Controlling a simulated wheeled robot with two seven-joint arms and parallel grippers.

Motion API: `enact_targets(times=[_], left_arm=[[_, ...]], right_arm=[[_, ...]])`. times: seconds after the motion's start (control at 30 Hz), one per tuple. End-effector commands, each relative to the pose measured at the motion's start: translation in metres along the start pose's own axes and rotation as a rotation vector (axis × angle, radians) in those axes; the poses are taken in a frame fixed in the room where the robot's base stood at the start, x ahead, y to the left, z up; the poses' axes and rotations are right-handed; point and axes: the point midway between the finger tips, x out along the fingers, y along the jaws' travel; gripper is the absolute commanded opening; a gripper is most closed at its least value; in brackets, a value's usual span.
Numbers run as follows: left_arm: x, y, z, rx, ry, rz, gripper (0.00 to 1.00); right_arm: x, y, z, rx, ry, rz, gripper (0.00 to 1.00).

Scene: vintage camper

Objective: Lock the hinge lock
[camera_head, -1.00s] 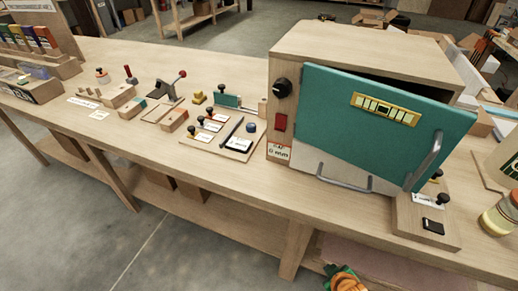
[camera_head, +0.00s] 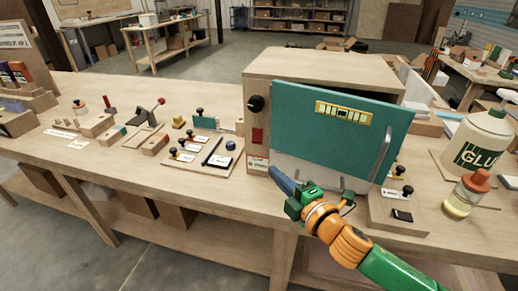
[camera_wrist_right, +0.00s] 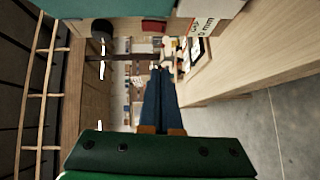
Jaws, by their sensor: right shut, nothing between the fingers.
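I cannot tell for sure which fixture is the hinge lock. A small teal hinged plate (camera_head: 205,122) with a black knob stands at the back of a board (camera_head: 222,162) of small latches on the bench. A wooden block (camera_head: 385,212) with a black-knobbed fitting (camera_head: 404,192) sits at the right, by the teal door. My right gripper (camera_head: 272,170) has its blue fingers shut and empty, in front of the wooden box's lower left corner. In the wrist view the fingers (camera_wrist_right: 158,75) are together and touch nothing visible. My left gripper is out of view.
The wooden box (camera_head: 330,68) has a teal door (camera_head: 340,130) standing ajar, with a grey handle (camera_head: 383,155). A black knob (camera_head: 256,103) and red switch (camera_head: 257,135) are on its left front. A glue jug (camera_head: 480,145) and jar (camera_head: 465,195) stand right. The front bench strip is mostly clear.

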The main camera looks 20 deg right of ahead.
Motion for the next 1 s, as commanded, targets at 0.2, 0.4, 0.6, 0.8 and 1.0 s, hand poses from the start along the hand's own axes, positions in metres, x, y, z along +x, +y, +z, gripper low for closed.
enact_targets(times=[0.2, 0.4, 0.6, 0.8, 1.0], left_arm=[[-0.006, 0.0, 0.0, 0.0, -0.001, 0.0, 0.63], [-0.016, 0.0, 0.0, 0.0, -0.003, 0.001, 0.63], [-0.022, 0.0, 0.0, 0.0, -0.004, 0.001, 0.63], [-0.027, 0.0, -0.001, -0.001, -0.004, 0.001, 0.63], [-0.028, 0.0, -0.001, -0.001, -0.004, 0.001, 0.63]], right_arm=[[0.014, 0.002, 0.001, 0.007, -0.003, 0.002, 0.0], [0.056, 0.004, 0.0, 0.008, -0.002, 0.001, 0.0], [0.1, 0.003, 0.0, 0.006, -0.002, 0.001, 0.0], [0.121, 0.0, 0.021, 0.004, -0.003, -0.003, 0.0], [0.128, -0.001, 0.029, 0.005, -0.002, -0.002, 0.0]])
